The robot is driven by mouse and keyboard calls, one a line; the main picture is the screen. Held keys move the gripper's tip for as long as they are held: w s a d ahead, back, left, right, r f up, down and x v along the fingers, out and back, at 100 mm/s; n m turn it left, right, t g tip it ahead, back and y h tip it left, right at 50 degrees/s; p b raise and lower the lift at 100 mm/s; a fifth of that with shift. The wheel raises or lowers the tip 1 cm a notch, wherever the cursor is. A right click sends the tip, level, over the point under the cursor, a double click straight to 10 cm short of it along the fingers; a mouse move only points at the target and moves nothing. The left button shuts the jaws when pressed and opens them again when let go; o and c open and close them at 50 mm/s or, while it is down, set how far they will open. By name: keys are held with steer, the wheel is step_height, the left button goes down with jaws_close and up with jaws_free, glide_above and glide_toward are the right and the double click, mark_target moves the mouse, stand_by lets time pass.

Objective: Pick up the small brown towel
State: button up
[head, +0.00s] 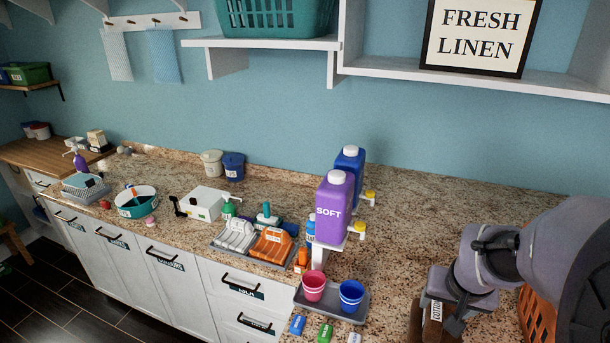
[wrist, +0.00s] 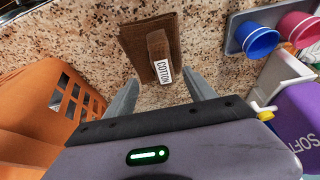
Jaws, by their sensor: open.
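The small brown towel (wrist: 136,38) lies on the granite counter in the wrist view, a flat dark-brown piece with a narrow raised fold and a white COTTON tag. In the head view the towel (head: 415,322) is at the bottom right, partly hidden by my arm. My gripper (wrist: 161,78) is open and empty in the wrist view. Its two fingers point toward the towel's tagged end, one on each side of it, and the towel is not gripped. In the head view my gripper (head: 452,308) is just right of and above the towel.
An orange basket (wrist: 30,110) stands close on the left in the wrist view. A grey tray (head: 318,306) with pink and blue cups, and a purple SOFT bottle (head: 334,215) on a white stand, are on the other side. Bare counter (head: 420,215) lies behind.

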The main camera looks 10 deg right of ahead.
mark_target(437, 311)
steer(key=shift+x, duration=0.9)
steer(key=shift+w+f, duration=0.1)
steer(key=shift+f, duration=0.2)
steer(key=x, duration=0.2)
steer(key=b+x, duration=0.1)
steer(key=x, duration=0.2)
steer(key=shift+w+a, duration=0.1)
steer(key=shift+w, duration=0.25)
steer(key=shift+s+r, duration=0.15)
steer(key=shift+s, duration=0.05)
jaws_close()
